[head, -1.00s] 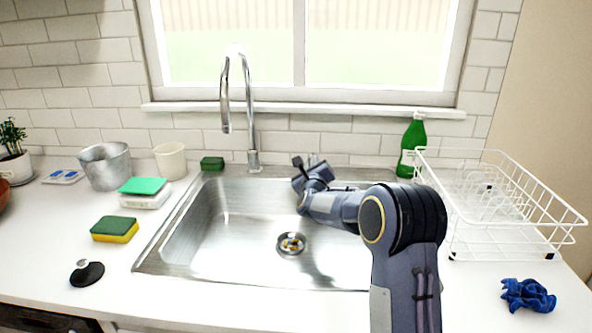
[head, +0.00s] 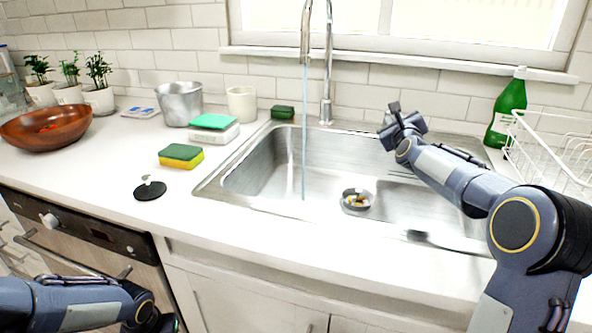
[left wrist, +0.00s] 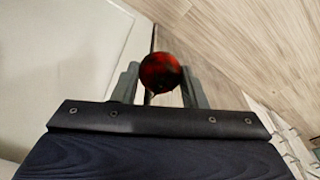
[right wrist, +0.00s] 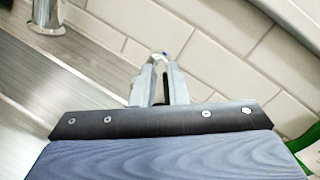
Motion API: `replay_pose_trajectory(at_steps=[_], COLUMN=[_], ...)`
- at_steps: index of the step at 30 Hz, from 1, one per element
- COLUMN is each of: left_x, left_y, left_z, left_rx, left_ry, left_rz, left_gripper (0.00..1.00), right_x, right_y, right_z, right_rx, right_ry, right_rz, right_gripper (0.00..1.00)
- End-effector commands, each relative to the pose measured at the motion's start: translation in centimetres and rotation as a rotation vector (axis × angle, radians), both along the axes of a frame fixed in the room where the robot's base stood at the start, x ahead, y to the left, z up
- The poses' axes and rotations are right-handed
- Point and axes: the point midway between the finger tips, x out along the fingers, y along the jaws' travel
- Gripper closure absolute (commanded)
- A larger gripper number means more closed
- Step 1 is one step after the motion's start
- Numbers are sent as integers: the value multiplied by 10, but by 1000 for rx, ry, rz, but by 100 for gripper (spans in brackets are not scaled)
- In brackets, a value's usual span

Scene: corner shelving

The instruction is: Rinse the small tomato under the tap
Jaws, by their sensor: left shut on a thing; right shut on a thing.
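The small tomato (left wrist: 160,72) is red with dark patches and sits between the fingers of my left gripper (left wrist: 158,90), which is shut on it. In the head view my left arm is low at the left, in front of the counter, with its gripper mostly cut off by the bottom edge. The tap (head: 328,75) stands behind the sink, and a water stream (head: 304,140) falls from its spout into the basin. My right gripper (right wrist: 161,88) is shut on the tap handle (right wrist: 159,57), a small silver piece with a blue mark, mostly hidden by the fingers.
The steel sink (head: 245,180) has a drain (head: 357,200). Sponges (head: 181,156), a black stopper (head: 150,190) and a wooden bowl (head: 70,128) are on the left counter. A green bottle (head: 507,110) and white rack (head: 550,150) are at the right. The front counter edge is clear.

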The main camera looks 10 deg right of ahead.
Motion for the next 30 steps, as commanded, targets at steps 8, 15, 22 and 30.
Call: replay_pose_trajectory(at_steps=[8,15,22,30], left_x=[0,0,0,0], left_y=[0,0,0,0], left_z=[-9,-9,-9,-11], left_rx=[0,0,0,0], left_ry=[-1,0,0,0], left_rz=[0,0,0,0], left_gripper=[82,82,82,82], right_x=[-1,-1,-1,-10], right_y=[0,0,-1,1], right_z=[1,1,1,1], right_rx=[-4,-3,-3,-3], right_ry=[2,2,2,1], right_rz=[17,17,16,15], right_gripper=[100,79,65,65])
